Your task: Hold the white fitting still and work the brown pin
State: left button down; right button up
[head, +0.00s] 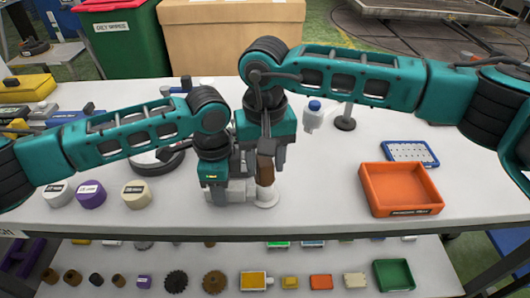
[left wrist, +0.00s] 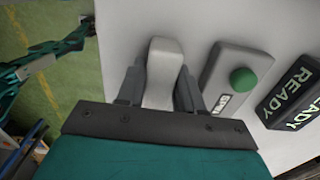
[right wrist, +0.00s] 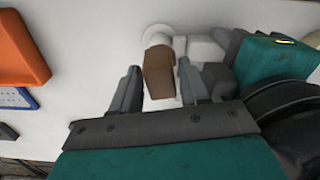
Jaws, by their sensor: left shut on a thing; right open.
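The white fitting (head: 240,192) stands near the front edge of the bench in the head view, partly hidden by my grippers. My left gripper (head: 217,192) is shut on it; in the left wrist view the fitting's rounded white part (left wrist: 163,75) is between the fingers (left wrist: 160,92). The brown pin (head: 265,169) shows beside it in the head view. In the right wrist view the brown pin (right wrist: 158,73) lies between the fingertips of my right gripper (right wrist: 158,85), which is open, with a gap on each side.
A green-button box (left wrist: 243,78) and a READY sign (left wrist: 292,93) are near my left gripper.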

jog(key=shift+c, duration=0.4)
grip_shut()
jog(key=shift+c, duration=0.9)
grip_release()
jog(key=shift+r, duration=0.1)
grip_shut()
jog(key=shift+r, duration=0.6)
jog(key=shift+w+r, duration=0.15)
jog(key=shift+r, duration=1.4)
jog(key=shift+w+r, duration=0.1)
jog(key=shift+r, duration=1.4)
